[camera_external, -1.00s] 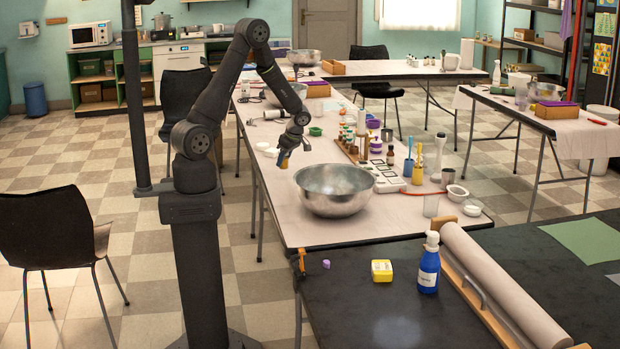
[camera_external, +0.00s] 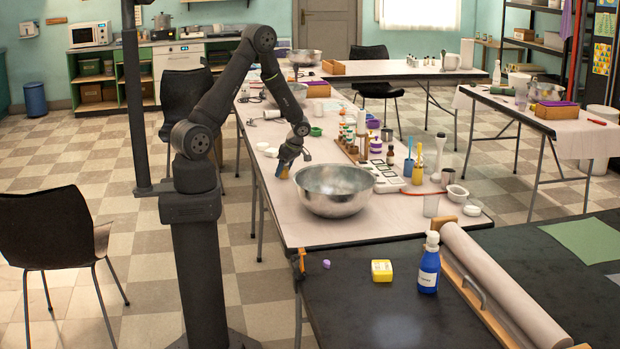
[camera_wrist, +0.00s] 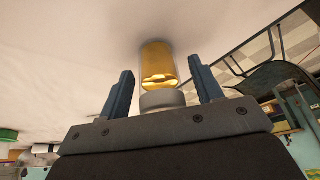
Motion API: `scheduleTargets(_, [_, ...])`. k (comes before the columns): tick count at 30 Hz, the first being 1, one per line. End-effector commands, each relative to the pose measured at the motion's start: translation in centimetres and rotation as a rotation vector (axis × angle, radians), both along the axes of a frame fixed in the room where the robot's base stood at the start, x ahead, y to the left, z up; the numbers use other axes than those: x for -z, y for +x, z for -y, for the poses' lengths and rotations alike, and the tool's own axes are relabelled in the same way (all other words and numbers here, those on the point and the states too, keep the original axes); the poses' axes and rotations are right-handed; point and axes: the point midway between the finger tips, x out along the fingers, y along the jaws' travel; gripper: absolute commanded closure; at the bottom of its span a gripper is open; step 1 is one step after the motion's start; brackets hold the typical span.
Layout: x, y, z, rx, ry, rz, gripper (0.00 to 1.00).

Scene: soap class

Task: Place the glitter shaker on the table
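The glitter shaker, a gold-yellow cylinder with a grey cap (camera_wrist: 158,62), lies between my two fingers in the wrist view. Its cap end is nearest the gripper body, and its far end appears to meet the pale tabletop. My gripper (camera_wrist: 165,88) is open, with a visible gap on each side of the shaker. In the external view my gripper (camera_external: 285,165) is low over the left edge of the pale-covered table (camera_external: 375,225). The shaker shows there only as a small yellowish patch (camera_external: 283,173) below the fingers.
A large metal bowl (camera_external: 335,192) stands just right of my gripper. Beyond it are several bottles and jars, a white scale (camera_external: 383,177) and a blue cup (camera_external: 408,167). Small white dishes (camera_external: 270,152) lie behind my gripper. The table's left edge is close.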

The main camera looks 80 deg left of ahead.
Motion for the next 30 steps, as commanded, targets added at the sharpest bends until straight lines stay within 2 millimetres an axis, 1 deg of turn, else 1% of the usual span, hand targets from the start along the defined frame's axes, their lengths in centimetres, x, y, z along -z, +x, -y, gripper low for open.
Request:
scheduleTargets(5, [-0.3,0.0,0.0,0.000,0.001,0.001,0.40])
scheduleTargets(8, [-1.3,0.4,0.2,0.002,0.003,0.002,0.40])
scheduleTargets(11, [-2.9,0.9,0.7,0.001,0.002,0.005,0.40])
scheduleTargets(18, [-7.8,2.5,2.0,0.001,0.002,0.005,0.40])
scheduleTargets(21, [-9.4,2.9,2.5,0.001,0.001,0.003,0.40])
scheduleTargets(25, [-10.8,3.3,2.9,0.001,0.001,0.002,0.40])
scheduleTargets(30, [-11.4,3.5,3.0,0.000,0.000,0.000,0.40])
